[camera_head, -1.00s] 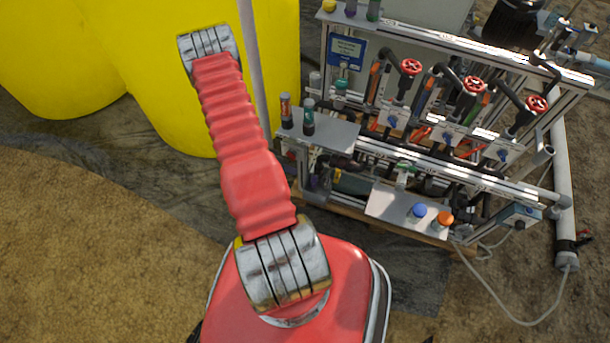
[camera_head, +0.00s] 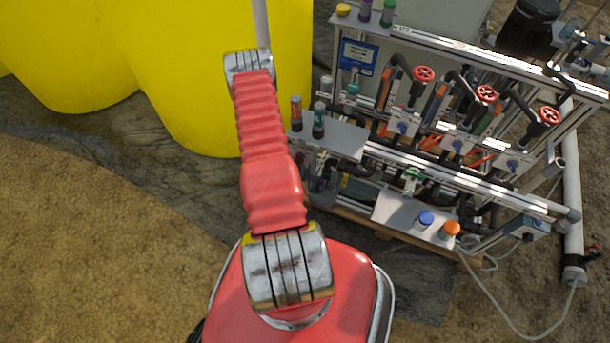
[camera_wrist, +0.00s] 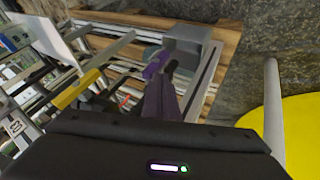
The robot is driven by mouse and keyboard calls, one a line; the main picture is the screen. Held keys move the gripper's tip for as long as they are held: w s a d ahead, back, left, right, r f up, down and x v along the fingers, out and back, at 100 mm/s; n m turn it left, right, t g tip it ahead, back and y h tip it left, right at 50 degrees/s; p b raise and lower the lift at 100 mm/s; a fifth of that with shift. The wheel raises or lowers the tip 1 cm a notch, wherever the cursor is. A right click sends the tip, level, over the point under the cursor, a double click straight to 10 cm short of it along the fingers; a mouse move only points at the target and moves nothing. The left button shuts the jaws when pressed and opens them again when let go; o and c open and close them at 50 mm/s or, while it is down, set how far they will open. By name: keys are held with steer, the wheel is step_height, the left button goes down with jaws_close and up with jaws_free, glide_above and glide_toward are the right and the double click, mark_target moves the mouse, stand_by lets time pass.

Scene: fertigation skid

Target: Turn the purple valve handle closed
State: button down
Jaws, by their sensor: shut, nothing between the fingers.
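In the wrist view a small purple part (camera_wrist: 154,63), which looks like the purple valve handle, shows beside a grey box at the low end of the skid. My gripper (camera_wrist: 170,70) is shut and empty, its dark fingers pointing toward that box. The fingertips appear just right of the purple part and overlap it closely in the picture; I cannot tell whether they touch. The fingers and black gripper body hide what is below. In the head view my gripper does not show, and I cannot make out the purple handle.
The skid's frame (camera_head: 470,180) stands right of my arm, with red handwheels (camera_head: 487,94) and a shelf holding blue and orange caps (camera_head: 425,218). Large yellow tanks (camera_head: 190,70) stand behind my arm; one shows at right in the wrist view (camera_wrist: 300,125). Bare ground lies at left.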

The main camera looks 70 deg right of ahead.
steer(key=shift+x, duration=0.8)
steer(key=shift+r, duration=0.1)
